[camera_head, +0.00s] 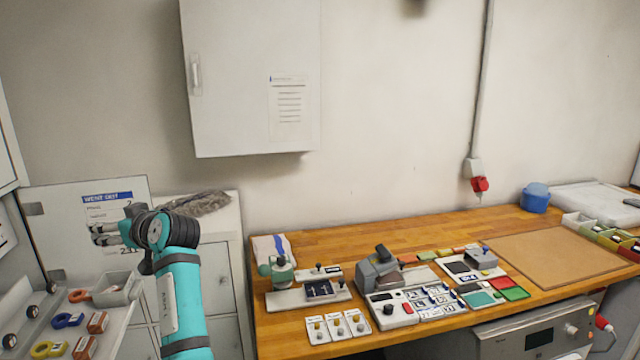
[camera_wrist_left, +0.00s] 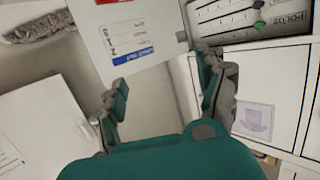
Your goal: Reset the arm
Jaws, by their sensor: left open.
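My left arm comes in at the lower left of the head view, with teal links and a dark joint. My left gripper (camera_head: 105,233) is at its far end, in front of the white board with a blue header (camera_head: 65,210). In the left wrist view the two teal fingers of the gripper (camera_wrist_left: 165,95) stand wide apart with nothing between them. The white board (camera_wrist_left: 125,40) shows beyond them, apart from the fingers. My right gripper is in neither view.
A wooden bench (camera_head: 410,240) with stamping tools and cards runs along the wall on the right. A white wall cabinet (camera_head: 250,80) hangs above. A shelf at the lower left holds coloured rings and tags near a grey bin (camera_head: 115,290). A grey fluffy item (camera_head: 195,203) lies on a white cupboard.

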